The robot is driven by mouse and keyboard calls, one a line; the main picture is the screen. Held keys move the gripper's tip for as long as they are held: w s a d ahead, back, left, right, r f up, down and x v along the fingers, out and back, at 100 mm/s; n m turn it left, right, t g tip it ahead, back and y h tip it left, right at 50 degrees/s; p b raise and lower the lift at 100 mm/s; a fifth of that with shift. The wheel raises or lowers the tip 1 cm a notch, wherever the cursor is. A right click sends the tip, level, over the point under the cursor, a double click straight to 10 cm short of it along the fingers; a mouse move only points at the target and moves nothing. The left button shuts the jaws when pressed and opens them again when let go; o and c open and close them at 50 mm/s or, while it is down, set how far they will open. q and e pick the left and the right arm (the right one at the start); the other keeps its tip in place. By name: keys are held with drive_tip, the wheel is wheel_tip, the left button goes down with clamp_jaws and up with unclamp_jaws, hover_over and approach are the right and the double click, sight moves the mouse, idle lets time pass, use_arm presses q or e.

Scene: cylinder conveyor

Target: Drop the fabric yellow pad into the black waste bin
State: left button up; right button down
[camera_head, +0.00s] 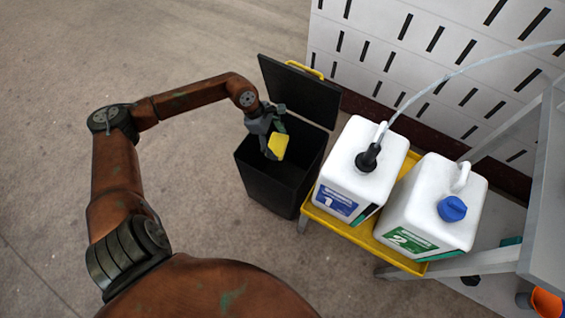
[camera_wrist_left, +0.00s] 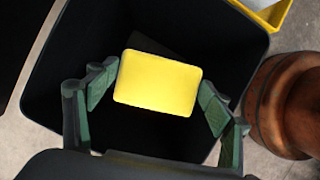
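The yellow pad (camera_head: 278,145) is a small rounded block at the end of my left arm, over the mouth of the black bin (camera_head: 262,184). In the left wrist view the pad (camera_wrist_left: 158,82) sits between the two green-lined fingers of my left gripper (camera_wrist_left: 159,84), with the fingertips against its two short sides. My left gripper (camera_head: 270,139) is shut on it. The dark inside of the bin (camera_wrist_left: 228,45) surrounds the pad in that view. The bin's lid (camera_head: 302,92) stands open at the back. My right gripper is not in view.
Two white canisters, one labelled 1 (camera_head: 352,165) and one labelled 2 (camera_head: 425,212), stand in a yellow tray (camera_head: 372,243) right of the bin. A hose runs from the first. A slotted white wall (camera_head: 400,50) is behind. The floor at left is clear.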

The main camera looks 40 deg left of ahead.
use_arm(q)
drive_tip(key=o, duration=0.4)
drive_tip(key=v, duration=1.2)
idle(0.3)
